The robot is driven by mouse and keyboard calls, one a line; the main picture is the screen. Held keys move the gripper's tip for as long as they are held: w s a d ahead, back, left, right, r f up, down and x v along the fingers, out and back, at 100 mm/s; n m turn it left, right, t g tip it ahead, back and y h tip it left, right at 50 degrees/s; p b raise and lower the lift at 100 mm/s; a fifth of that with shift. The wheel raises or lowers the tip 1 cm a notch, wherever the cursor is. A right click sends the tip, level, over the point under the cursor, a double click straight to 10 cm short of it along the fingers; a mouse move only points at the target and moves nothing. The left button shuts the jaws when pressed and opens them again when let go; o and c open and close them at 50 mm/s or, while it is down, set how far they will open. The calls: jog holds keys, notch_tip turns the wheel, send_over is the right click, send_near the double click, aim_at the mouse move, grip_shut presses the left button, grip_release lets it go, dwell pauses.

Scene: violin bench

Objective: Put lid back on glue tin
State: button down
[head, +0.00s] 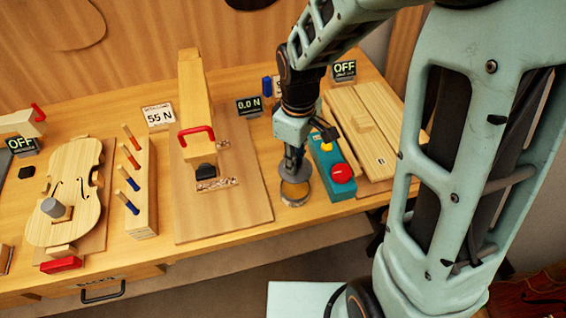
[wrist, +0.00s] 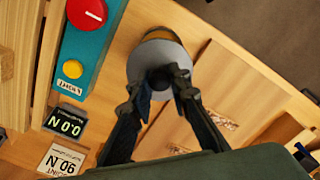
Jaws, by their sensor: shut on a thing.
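The glue tin (head: 296,201) is a small round metal tin near the bench's front edge, with amber glue showing in its open top. My gripper (head: 293,157) points down above it, shut on the grey round lid (head: 294,172). The lid is over the tin's back part, and the amber surface shows in front of it. In the wrist view the gripper's fingers (wrist: 166,80) meet at the middle of the lid (wrist: 152,58), and an amber strip of the tin (wrist: 165,34) shows past its edge. I cannot tell the exact gap between lid and tin.
A teal box (head: 327,168) with red and yellow buttons stands close right of the tin. A wooden board (head: 245,205) with a clamped block lies to the left. A violin body (head: 75,200) and a tool rack (head: 140,185) are further left.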

jog(key=shift+s+d, duration=0.1)
jog(key=shift+s, duration=0.2)
jog(key=shift+f+b, duration=2.45)
jog(key=shift+f, duration=0.7)
jog(key=shift+f, duration=0.1)
jog(key=c, duration=1.7)
grip_release()
jog(key=shift+c, duration=0.2)
jog(key=o, duration=0.5)
